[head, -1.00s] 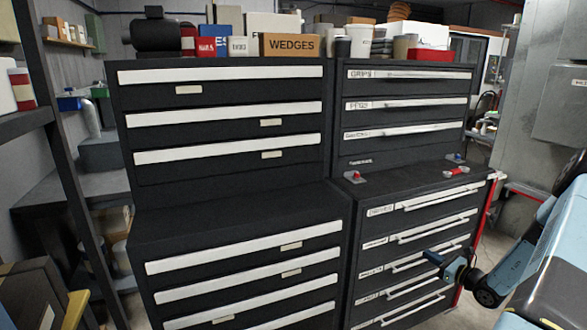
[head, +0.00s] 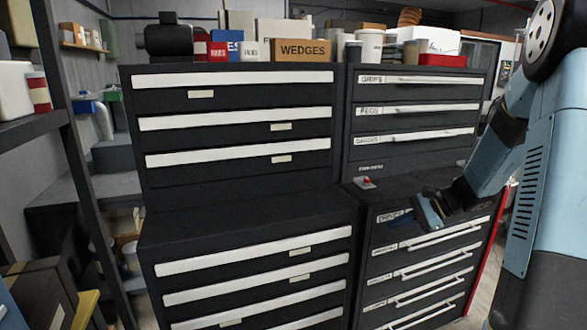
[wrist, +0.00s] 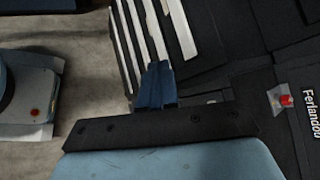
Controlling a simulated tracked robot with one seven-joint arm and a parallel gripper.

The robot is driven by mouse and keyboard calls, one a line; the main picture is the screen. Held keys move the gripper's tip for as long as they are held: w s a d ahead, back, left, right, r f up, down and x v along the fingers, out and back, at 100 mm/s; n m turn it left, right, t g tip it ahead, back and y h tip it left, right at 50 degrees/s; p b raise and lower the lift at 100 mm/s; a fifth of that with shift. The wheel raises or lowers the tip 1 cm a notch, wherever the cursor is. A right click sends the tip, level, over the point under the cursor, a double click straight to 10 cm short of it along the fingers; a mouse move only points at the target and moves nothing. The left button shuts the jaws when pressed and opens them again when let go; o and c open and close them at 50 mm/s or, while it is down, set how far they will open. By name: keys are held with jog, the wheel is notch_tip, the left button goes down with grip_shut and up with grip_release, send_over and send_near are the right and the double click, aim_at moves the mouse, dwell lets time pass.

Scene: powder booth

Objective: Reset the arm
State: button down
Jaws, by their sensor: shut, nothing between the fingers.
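My arm reaches in from the right in the head view, bent at its blue links. My gripper (head: 424,212) is in front of the right-hand drawer cabinet (head: 420,197), near its top edge. In the wrist view my gripper's blue fingers (wrist: 157,84) are together with nothing between them. Pale drawer fronts show beyond the fingertips there. I cannot tell the exact gap between the gripper and the cabinet.
Another black drawer cabinet (head: 240,228) stands to the left. A small red-topped item (head: 365,182) sits on the right cabinet's ledge; it also shows in the wrist view (wrist: 284,101). Boxes, including the WEDGES box (head: 301,50), and cups line the top. Shelving (head: 62,121) stands at far left.

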jog(key=s+a+r+n+g+h, duration=0.1)
jog(key=s+a+r+n+h, duration=0.25)
jog(key=s+r, duration=0.2)
jog(key=s+a+r+n+g+h, duration=0.1)
jog(key=s+a+r+n+h, duration=0.2)
jog(key=s, duration=0.4)
jog(key=s+r+n+t+h, duration=0.2)
jog(key=s+r+n, duration=0.1)
jog(key=s, duration=0.4)
jog(key=s+d+r+n+t+h, duration=0.1)
jog(key=s+r+n+t+h, duration=0.1)
jog(key=s, duration=0.5)
jog(key=shift+d+r+n, duration=0.2)
jog(key=shift+r+n, duration=0.55)
jog(key=shift+r, duration=0.65)
jog(key=shift+s, duration=0.1)
